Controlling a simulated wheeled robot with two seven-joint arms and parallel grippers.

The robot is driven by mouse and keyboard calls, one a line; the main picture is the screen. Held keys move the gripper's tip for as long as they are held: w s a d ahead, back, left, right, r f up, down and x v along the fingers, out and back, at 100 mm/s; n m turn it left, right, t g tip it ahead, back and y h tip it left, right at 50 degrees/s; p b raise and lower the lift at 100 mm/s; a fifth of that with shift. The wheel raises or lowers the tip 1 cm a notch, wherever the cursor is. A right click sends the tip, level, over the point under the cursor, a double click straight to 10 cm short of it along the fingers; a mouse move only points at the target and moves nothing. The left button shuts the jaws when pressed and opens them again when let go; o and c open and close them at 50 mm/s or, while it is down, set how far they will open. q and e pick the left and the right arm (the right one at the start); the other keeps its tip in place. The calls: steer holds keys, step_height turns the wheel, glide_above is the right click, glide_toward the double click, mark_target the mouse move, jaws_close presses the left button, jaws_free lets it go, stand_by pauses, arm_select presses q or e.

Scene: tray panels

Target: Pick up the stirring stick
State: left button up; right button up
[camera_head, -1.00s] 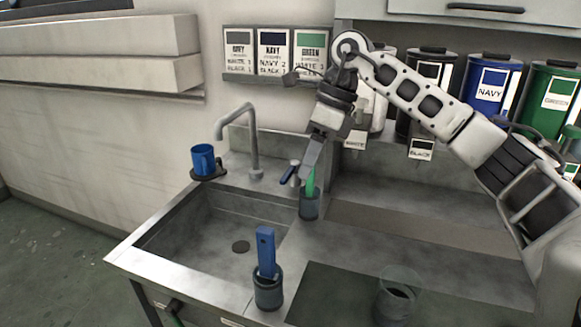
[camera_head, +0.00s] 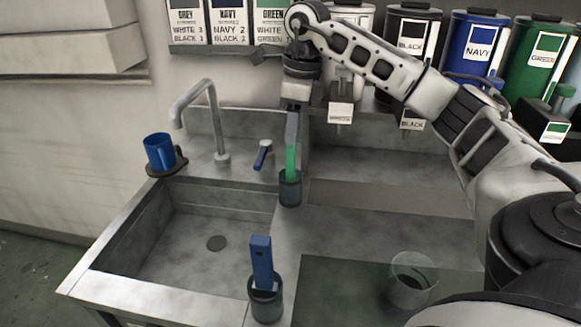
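A green stick (camera_head: 291,161) stands upright in a dark cup (camera_head: 290,188) on the counter behind the sink's right side. I cannot tell from looks alone which one is the stirring stick. My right gripper (camera_head: 291,138) points down over the green stick, its grey fingers overlapping the stick's top. The fingers show edge-on, so their gap is hidden. My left gripper is not in view.
The steel sink (camera_head: 118,283) lies at left with a tap (camera_head: 221,130) and a blue-handled lever (camera_head: 264,155). A blue mug (camera_head: 160,152) sits on its back left corner. A clear cup (camera_head: 412,281) stands on a dark mat (camera_head: 345,290). Paint canisters line the back.

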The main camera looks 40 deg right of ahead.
mark_target(289, 147)
steer(key=shift+w+a+f+p, duration=0.1)
steer(key=shift+w+f+p, duration=0.1)
steer(key=shift+f, duration=1.15)
steer(key=shift+w+a+f+p, duration=0.1)
steer(key=shift+w+f+p, duration=0.1)
steer(key=shift+f, duration=1.15)
jaws_close()
